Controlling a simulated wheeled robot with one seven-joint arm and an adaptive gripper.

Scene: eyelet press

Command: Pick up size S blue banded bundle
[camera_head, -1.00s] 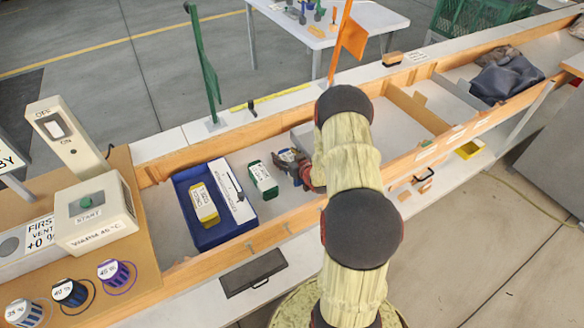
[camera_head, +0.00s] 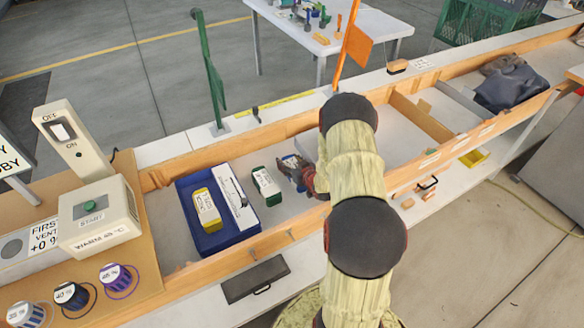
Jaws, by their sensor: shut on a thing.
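My gripper (camera_head: 297,171) is inside the wooden-walled trough, to the right of a green banded bundle (camera_head: 266,185). It is shut on a small bundle with a pale top and a bluish side (camera_head: 290,162); my fingers and arm hide much of it, and its size mark cannot be read. The green bundle stands apart from my gripper. A yellow banded bundle (camera_head: 206,209) lies in the blue tray (camera_head: 190,235) at the left.
A white labelled strip (camera_head: 231,193) lies along the tray's right side. Wooden walls (camera_head: 215,150) edge the trough, and a green post (camera_head: 207,75) and orange flag (camera_head: 356,44) rise behind. Dark cloth (camera_head: 510,88) lies at the far right. A control box (camera_head: 98,220) stands left.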

